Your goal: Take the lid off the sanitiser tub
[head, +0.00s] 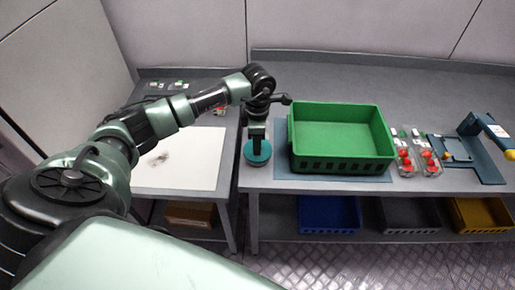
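The sanitiser tub shows as a round teal lid (258,153) near the front left edge of the right-hand grey table. Its lid is on, and the tub body below it is hardly visible. My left gripper (257,138) points down directly over the lid, at or just above its middle. The wrist hides the fingertips, so I cannot tell whether they are open, shut or touching the lid. My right gripper is not in view.
A green crate (341,164) stands on a blue mat (283,160) close right of the tub. Clear punnets of red berries (404,160) and a blue stand (485,160) are further right. A white sheet (180,172) lies on the left table. Blue, grey and yellow bins (328,215) sit below.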

